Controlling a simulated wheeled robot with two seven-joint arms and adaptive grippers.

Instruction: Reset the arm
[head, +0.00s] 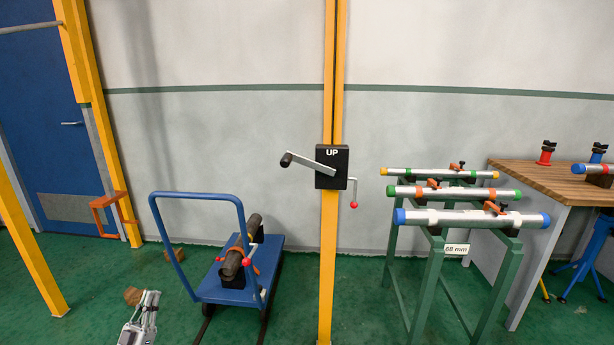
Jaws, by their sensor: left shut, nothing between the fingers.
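My left gripper (150,296) shows at the bottom left, pointing up, with its fingers shut and nothing between them. It is in front of the green floor, to the left of the blue cart (232,286), and looks apart from it. A small brown block (132,296) appears just left of the fingertips; I cannot tell how far behind them it is. My right gripper is not in view.
The cart carries a dark pipe (232,264). A yellow post (329,255) with a crank box marked UP (331,167) stands mid-view. Right are a green rack (426,285) with three pipes and a wooden bench (530,178). Floor between post and rack is clear.

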